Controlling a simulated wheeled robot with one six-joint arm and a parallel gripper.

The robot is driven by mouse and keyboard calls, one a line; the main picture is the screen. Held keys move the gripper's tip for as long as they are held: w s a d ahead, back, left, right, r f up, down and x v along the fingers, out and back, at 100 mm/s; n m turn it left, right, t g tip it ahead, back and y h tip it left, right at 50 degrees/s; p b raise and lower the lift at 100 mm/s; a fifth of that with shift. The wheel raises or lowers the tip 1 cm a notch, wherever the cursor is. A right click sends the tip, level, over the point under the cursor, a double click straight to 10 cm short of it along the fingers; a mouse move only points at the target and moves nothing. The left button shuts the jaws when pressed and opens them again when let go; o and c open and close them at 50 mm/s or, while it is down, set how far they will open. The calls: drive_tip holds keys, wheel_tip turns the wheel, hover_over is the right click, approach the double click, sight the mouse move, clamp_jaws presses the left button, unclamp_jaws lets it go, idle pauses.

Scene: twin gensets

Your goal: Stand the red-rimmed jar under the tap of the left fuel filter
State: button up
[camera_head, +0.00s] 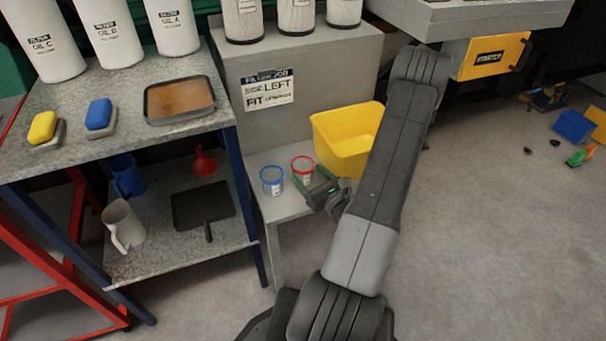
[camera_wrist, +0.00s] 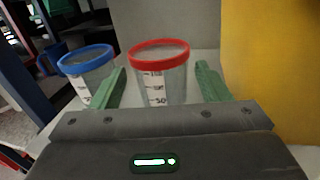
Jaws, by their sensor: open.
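The red-rimmed jar (camera_head: 302,169) is a clear jar with graduation marks, standing upright on a low grey shelf (camera_head: 285,203). In the wrist view the red-rimmed jar (camera_wrist: 158,75) shows between the two green fingers of my gripper (camera_wrist: 155,85). My gripper (camera_head: 318,185) is open, with one finger on each side of the jar in that view; I cannot tell whether either touches it. A blue-rimmed jar (camera_head: 272,180) stands just left of it and also shows in the wrist view (camera_wrist: 87,72). No fuel filter or tap is clearly seen.
A yellow bin (camera_head: 345,140) stands close right of the jars. A grey cabinet with a sign (camera_head: 268,90) rises behind, bearing several white filters. A workbench (camera_head: 70,100) with an oil tray is at left. Open floor (camera_head: 480,230) lies to the right.

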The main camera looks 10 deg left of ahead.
sight(297, 162)
drive_tip(key=x, duration=0.5)
drive_tip(key=shift+w+a+b, duration=0.25)
drive_tip(key=shift+b, duration=0.05)
drive_tip(key=c, duration=0.8)
drive_tip(key=shift+r, duration=0.1)
drive_tip(key=shift+c, duration=0.2)
